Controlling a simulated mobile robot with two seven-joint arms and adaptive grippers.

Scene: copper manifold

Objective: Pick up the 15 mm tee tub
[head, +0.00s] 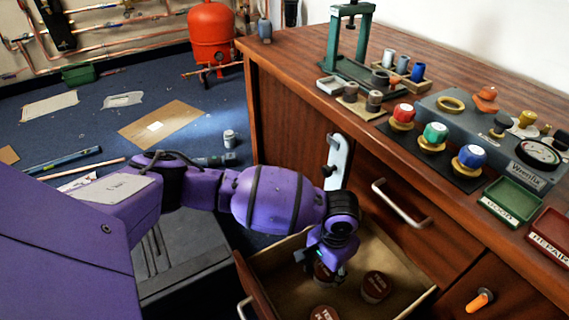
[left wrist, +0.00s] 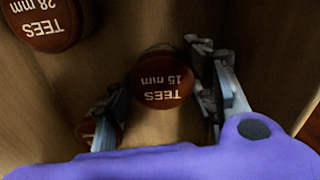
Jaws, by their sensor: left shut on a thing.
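The 15 mm tee tub (left wrist: 161,84) is a round dark red-brown tub with "TEES 15 mm" in white on its lid. In the left wrist view it sits between the two fingers of my left gripper (left wrist: 165,92), which is shut on it. In the head view my left gripper (head: 321,262) reaches down into the open drawer (head: 290,290), and the tub (head: 323,275) is mostly hidden under it. I cannot tell whether the tub touches the drawer floor. My right gripper is not in view.
A 28 mm tees tub (left wrist: 46,22) stands near the held one. Another tub (left wrist: 86,130) is partly hidden behind a finger. In the head view, one tub (head: 376,287) lies right of my gripper, another (head: 323,313) at the bottom edge. The wooden bench (head: 290,75) rises behind the drawer.

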